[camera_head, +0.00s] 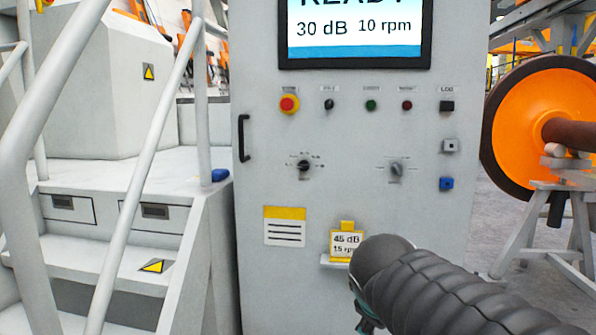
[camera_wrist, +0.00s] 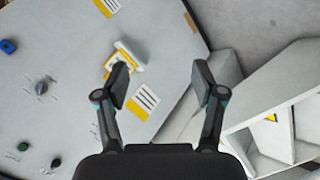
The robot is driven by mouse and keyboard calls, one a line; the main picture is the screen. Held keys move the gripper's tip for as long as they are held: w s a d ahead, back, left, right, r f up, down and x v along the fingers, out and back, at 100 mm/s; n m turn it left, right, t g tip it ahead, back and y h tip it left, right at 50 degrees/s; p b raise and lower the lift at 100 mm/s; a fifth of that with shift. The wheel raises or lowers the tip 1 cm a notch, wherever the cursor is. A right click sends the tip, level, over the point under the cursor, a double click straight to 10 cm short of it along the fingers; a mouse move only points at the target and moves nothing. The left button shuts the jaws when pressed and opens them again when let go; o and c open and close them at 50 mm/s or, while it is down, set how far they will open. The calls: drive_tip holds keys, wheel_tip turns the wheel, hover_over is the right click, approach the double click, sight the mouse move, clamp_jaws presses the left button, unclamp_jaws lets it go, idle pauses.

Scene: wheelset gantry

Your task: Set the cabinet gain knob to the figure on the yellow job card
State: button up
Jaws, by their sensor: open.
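The grey cabinet (camera_head: 340,120) carries two rotary knobs: a black left knob (camera_head: 304,165) and a grey right knob (camera_head: 397,170). Their small labels are too blurred to tell which is gain. The job card (camera_head: 346,240), with a yellow tab, reads 45 dB and 15 rpm. The screen (camera_head: 355,30) shows 30 dB and 10 rpm. In the wrist view my gripper (camera_wrist: 161,82) is open and empty, its left finger overlapping the card (camera_wrist: 128,55). The grey knob (camera_wrist: 42,88) is left of the fingers; the black knob seems hidden behind the left finger. My arm mostly hides the gripper in the head view.
A red stop button (camera_head: 289,104) and small buttons sit above the knobs. A yellow-topped notice (camera_head: 285,226) is left of the card. A black handle (camera_head: 244,138) is at the cabinet's left edge. Steps with railings (camera_head: 150,190) stand left; an orange wheelset (camera_head: 540,120) stands right.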

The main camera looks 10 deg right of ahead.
drive_tip(key=w+r+n+t+h, duration=0.2)
drive_tip(key=w+r+n, duration=0.3)
drive_tip(key=w, duration=0.5)
drive_tip(key=n+t+b, duration=0.3)
drive_tip(key=n+t, duration=0.5)
drive_tip(key=n, duration=1.2)
approach(303, 167)
drive_tip(key=p+x, duration=0.4)
drive_tip(key=x, duration=0.4)
drive_tip(key=shift+w+r+p, duration=0.1)
drive_tip(key=shift+r+p, duration=0.05)
drive_tip(key=shift+p, duration=0.25)
drive_tip(key=shift+p+x, duration=0.35)
drive_tip(key=shift+x, duration=0.45)
drive_tip(key=c, duration=1.1)
